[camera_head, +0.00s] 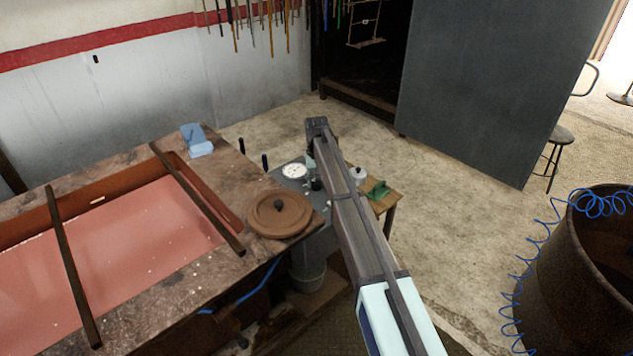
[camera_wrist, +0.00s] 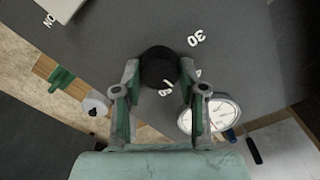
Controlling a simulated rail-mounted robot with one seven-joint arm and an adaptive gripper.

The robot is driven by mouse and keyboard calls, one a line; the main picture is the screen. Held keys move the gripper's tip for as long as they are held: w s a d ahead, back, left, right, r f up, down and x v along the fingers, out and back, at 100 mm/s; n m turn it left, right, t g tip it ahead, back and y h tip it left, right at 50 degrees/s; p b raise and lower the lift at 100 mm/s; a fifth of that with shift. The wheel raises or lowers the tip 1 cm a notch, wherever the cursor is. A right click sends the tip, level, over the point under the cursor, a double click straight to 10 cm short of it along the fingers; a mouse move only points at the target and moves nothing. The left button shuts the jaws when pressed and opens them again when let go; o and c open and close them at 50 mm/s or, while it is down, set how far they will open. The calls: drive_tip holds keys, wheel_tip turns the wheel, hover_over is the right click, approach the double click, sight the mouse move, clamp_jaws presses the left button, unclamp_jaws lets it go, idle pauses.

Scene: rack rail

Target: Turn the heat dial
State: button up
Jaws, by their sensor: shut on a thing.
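The heat dial (camera_wrist: 158,66) is a round black knob on a grey panel (camera_wrist: 226,68) with white numbers around it, in the wrist view. My gripper (camera_wrist: 157,86) has one finger on each side of the dial and is shut on it. The lower part of the dial lies between the fingertips, and one number below it is partly hidden.
A white round gauge (camera_wrist: 207,114) sits beside the dial; it also shows in the head view (camera_head: 294,171). A round brown lid (camera_head: 279,214) lies on the workbench (camera_head: 150,290) to the left. A small wooden table (camera_head: 381,200) with a green object stands right of the panel.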

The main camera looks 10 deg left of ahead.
sight(316, 182)
drive_tip(key=n+b, duration=0.1)
drive_tip(key=n, duration=0.3)
drive_tip(key=shift+f, duration=0.1)
drive_tip(key=n, duration=0.4)
drive_tip(key=n+b, duration=0.1)
drive_tip(key=n, duration=0.3)
drive_tip(key=shift+n, duration=2.1)
drive_tip(key=o, duration=1.2)
drive_tip(key=shift+c, duration=0.2)
wheel_tip(316, 182, up, 12)
